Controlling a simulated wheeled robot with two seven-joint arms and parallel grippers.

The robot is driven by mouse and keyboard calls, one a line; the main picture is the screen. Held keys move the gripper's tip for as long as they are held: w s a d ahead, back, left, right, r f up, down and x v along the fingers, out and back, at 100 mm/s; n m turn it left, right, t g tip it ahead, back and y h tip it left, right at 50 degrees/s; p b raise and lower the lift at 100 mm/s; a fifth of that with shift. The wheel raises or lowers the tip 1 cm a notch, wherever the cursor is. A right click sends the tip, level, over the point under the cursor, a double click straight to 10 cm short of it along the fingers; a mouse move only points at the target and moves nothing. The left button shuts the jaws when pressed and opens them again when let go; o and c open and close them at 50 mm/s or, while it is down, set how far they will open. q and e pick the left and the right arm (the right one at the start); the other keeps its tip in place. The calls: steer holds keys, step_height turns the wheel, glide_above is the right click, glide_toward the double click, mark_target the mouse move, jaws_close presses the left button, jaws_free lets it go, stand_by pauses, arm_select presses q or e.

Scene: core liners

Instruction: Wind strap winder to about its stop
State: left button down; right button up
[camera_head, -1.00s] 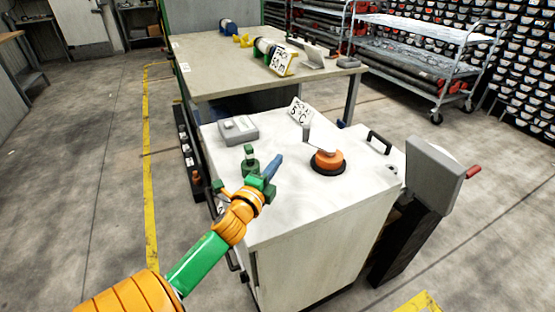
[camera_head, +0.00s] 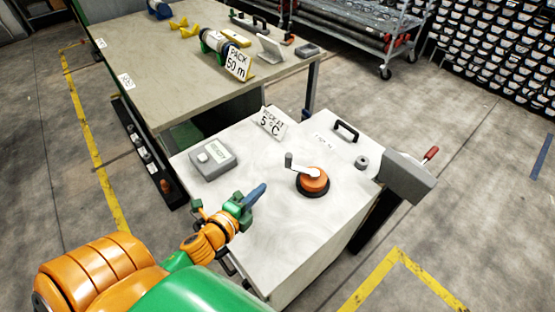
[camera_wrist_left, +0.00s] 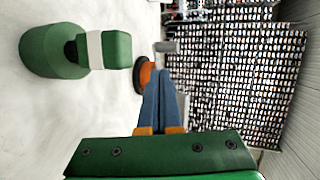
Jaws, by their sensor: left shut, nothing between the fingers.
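The strap winder (camera_head: 313,182) is an orange round hub on a dark base with a pale crank arm, on top of the white cabinet (camera_head: 262,232). Its crank arm points left, with a grey upright knob (camera_head: 289,160) at its end. My left gripper (camera_head: 264,187) has blue fingers, shut and empty, left of the winder and apart from it. In the left wrist view the closed fingertips (camera_wrist_left: 161,72) overlap the orange hub's edge (camera_wrist_left: 143,78), which is farther off. The grey knob (camera_wrist_left: 165,46) shows beyond them. My right gripper is out of view.
A grey box with a display (camera_head: 212,158) and a "5 °C" sign (camera_head: 271,122) stand on the cabinet. A black handle (camera_head: 346,131) and a grey unit with a red grip (camera_head: 404,178) are to the right. A workbench (camera_head: 150,80) stands behind.

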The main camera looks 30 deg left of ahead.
mark_target(286, 163)
arm_select(q)
steer(key=x, duration=1)
steer(key=shift+w+r, duration=0.2)
steer(key=shift+r, duration=0.1)
steer(key=shift+w, duration=0.5)
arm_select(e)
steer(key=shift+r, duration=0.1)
